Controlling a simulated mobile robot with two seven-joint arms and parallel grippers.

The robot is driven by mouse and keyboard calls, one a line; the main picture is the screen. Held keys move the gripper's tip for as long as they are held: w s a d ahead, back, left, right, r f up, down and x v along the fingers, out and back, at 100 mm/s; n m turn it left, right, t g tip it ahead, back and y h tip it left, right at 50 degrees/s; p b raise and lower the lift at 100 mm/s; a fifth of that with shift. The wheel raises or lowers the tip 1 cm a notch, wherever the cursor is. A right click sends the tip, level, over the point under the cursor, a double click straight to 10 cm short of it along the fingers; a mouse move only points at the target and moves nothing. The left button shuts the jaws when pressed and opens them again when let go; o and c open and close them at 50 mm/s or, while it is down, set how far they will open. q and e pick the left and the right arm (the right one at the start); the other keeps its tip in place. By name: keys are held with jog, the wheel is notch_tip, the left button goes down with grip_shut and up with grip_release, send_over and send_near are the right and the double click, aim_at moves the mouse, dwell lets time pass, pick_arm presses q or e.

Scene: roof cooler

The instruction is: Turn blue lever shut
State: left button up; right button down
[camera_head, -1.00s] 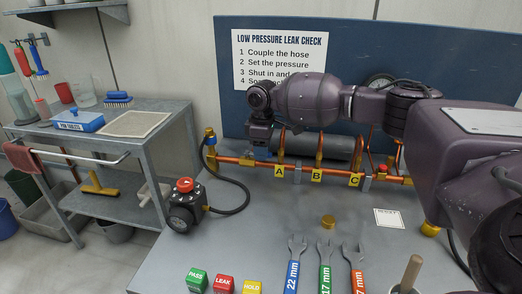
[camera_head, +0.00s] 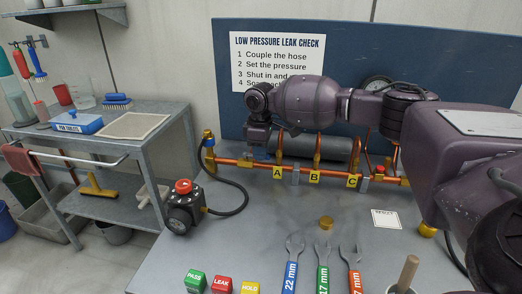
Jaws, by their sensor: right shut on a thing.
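The copper pipe (camera_head: 232,161) runs across the bench with yellow tags A, B and C on it. My right arm reaches in from the right above the pipe. My right gripper (camera_head: 258,154) points down at the pipe's left part, left of tag A (camera_head: 278,173). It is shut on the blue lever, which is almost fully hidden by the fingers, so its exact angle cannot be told. My left gripper is not in view.
A black pump box with a red knob (camera_head: 183,187) stands left of the pipe, its hose curving to the pipe's left end. Wrenches (camera_head: 291,270) and coloured blocks (camera_head: 195,281) lie in front. A round gauge (camera_head: 377,83) is behind my arm. The middle bench is mostly clear.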

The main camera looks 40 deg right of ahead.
jog(key=shift+s+a+r+m+p, duration=0.2)
jog(key=shift+r+m+p, duration=0.15)
jog(key=shift+p, duration=0.2)
pick_arm(q)
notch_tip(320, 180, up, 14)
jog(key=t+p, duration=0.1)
jog(key=p, duration=1.2)
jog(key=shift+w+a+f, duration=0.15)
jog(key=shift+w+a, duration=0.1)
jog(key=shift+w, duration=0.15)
pick_arm(e)
jog(key=shift+w+a+f+m, duration=0.15)
jog(key=shift+a+m, duration=0.85)
jog(key=shift+m, duration=1.75)
jog(key=shift+w+a+f+m, duration=0.1)
jog(key=shift+a+m, duration=0.85)
jog(key=shift+m, duration=1.8)
jog(key=shift+w+a+f+m, duration=0.15)
jog(key=shift+a+m, duration=0.85)
jog(key=shift+m, duration=1.75)
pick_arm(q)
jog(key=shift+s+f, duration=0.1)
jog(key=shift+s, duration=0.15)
pick_arm(e)
jog(key=c, duration=1)
grip_release()
jog(key=shift+c, duration=0.2)
